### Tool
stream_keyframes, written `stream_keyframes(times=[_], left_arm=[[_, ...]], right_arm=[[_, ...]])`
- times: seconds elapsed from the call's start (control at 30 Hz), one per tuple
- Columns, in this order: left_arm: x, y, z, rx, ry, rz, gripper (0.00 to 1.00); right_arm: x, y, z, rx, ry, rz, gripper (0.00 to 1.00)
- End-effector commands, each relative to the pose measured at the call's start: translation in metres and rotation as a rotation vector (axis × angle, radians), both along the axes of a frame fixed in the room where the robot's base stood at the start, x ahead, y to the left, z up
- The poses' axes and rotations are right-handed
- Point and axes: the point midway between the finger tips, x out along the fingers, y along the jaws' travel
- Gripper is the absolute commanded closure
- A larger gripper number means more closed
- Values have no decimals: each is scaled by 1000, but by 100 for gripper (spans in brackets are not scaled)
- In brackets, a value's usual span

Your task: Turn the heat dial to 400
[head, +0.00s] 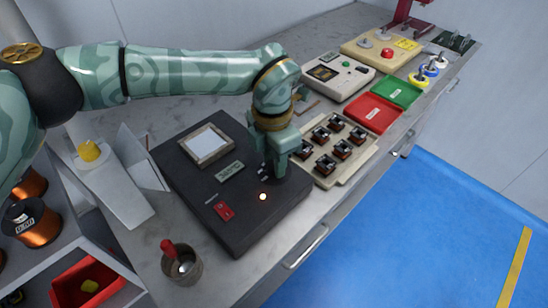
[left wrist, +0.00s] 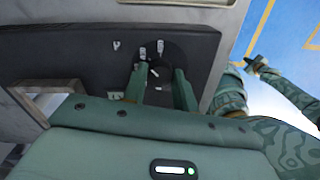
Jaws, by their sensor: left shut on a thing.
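The heat dial (left wrist: 154,76) is a dark round knob on top of a black heater box (head: 222,222). My left gripper (head: 272,172) reaches down onto the box from above. In the left wrist view my left gripper's fingers (left wrist: 158,80) stand on either side of the dial, shut on it. Small white labels surround the dial, but their numbers are too small to read. In the head view the gripper hides the dial. Part of my right arm, with what appears to be its gripper (left wrist: 257,66), shows at the right of the left wrist view; its jaw state is unclear.
The box carries a framed pale plate (head: 207,145), a red switch (head: 223,210) and a lit lamp (head: 263,197). A tray of several coils (head: 371,153) stands close on the right. A cup with a red-handled tool (head: 182,266) stands near the front.

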Motion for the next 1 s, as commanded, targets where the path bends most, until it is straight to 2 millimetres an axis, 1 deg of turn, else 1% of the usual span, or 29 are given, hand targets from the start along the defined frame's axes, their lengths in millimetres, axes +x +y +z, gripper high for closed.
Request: stream_keyframes(times=[0.07,0.1,0.13,0.17,0.43,0.57,0.67,0.9,1.0], left_arm=[[1,0,1,-2,-2,0,95],[1,0,1,-1,-3,0,61],[1,0,1,-2,-2,0,52],[1,0,1,-2,-2,0,50],[0,0,1,0,-1,1,50],[1,0,14,-1,-6,1,50],[2,1,36,-1,-7,1,50],[5,2,103,-2,-8,2,50],[6,3,127,-1,-8,2,50]], right_arm=[[0,0,0,0,0,0,100],[0,0,0,0,0,0,100],[0,0,0,0,0,0,100],[0,0,0,0,0,0,100],[0,0,0,0,0,0,100],[2,0,4,0,-4,0,100],[4,0,10,0,-10,0,100],[11,0,26,0,-26,0,100],[13,0,31,0,-32,0,100]])
